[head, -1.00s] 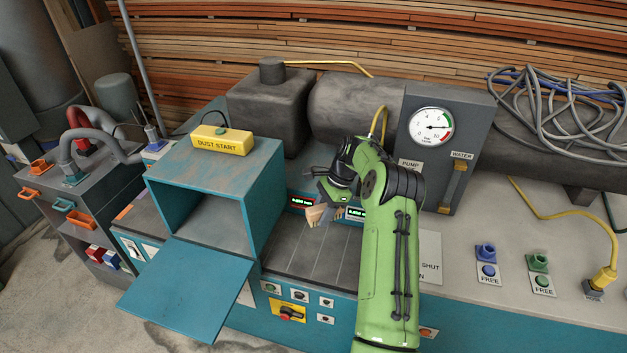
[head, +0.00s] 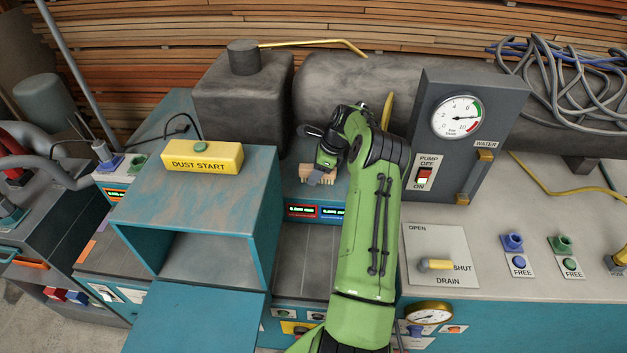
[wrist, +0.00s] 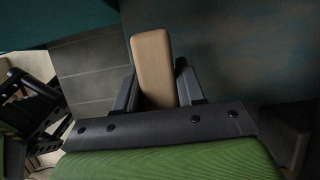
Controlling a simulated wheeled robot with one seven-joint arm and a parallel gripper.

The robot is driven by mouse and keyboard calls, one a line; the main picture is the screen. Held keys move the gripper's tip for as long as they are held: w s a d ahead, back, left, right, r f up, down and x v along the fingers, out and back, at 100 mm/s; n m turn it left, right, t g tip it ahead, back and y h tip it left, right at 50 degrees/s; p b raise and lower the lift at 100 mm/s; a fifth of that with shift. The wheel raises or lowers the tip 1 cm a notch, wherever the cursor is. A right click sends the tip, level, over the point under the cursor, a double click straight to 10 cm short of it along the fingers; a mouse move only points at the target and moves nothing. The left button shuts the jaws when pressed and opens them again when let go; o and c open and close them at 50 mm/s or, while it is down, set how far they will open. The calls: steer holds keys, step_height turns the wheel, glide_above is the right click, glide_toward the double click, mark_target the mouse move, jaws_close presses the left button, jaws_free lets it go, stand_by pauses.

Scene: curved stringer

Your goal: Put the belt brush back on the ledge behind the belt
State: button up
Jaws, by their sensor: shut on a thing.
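The belt brush (head: 311,175) is a pale wooden block, seen at the far side of the belt, over the teal ledge (head: 296,191). My gripper (head: 321,170) is shut on the brush. In the wrist view its wooden block (wrist: 152,62) stands between the two dark fingers (wrist: 153,90). The dark belt (head: 305,252) runs in front of the ledge. I cannot tell whether the brush touches the ledge or hangs just above it. My arm covers the ledge's right part.
The teal hood (head: 205,205) with the yellow DUST START box (head: 201,157) stands left of the belt. A dark tank (head: 243,105) is behind the ledge. The grey pump panel (head: 455,130) stands right of my arm. Two small displays (head: 316,212) are on the ledge's front.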

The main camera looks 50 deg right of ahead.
steer(key=shift+f, duration=1.5)
steer(key=o, duration=0.9)
steer(key=shift+f, duration=0.15)
steer(key=shift+o, duration=0.2)
